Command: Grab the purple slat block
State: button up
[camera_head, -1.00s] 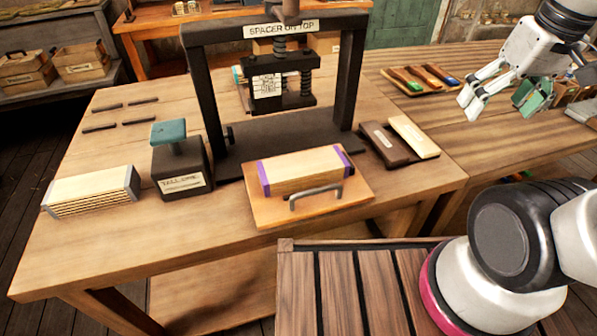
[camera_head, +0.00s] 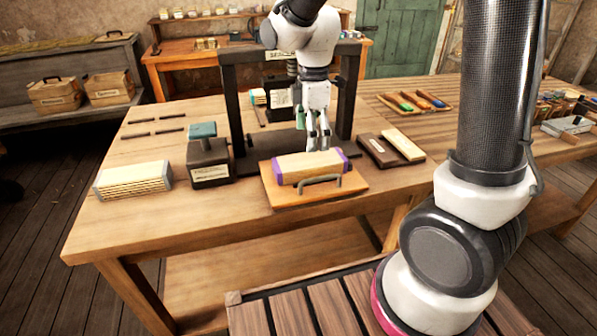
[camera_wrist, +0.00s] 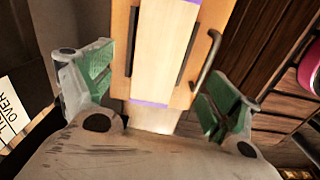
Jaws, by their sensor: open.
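The purple slat block (camera_head: 308,167) is a pale wooden block with purple ends, lying on a wooden board (camera_head: 300,193) with a metal handle (camera_head: 320,182). In the wrist view the block (camera_wrist: 165,60) runs up the picture between the fingers, with a purple band across it low down. My gripper (camera_head: 318,140) points down over the back right part of the block. In the wrist view my gripper (camera_wrist: 157,88) is open, its green pads apart on either side of the block. I cannot tell whether any pad touches it.
The black press frame (camera_head: 231,105) stands behind the block, close to my arm. A black box with a teal top (camera_head: 208,160) and a grey-ended slat block (camera_head: 133,179) are on the left. A dark block (camera_head: 379,150) and a pale block (camera_head: 404,145) lie on the right. The front table edge is clear.

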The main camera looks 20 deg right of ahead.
aim_at(309, 159)
jog(key=shift+n, duration=0.3)
jog(key=shift+f, duration=0.2)
jog(key=f, duration=0.7)
jog(key=shift+w+a+f, duration=0.1)
jog(key=shift+a+f, duration=0.1)
jog(key=c, duration=1.3)
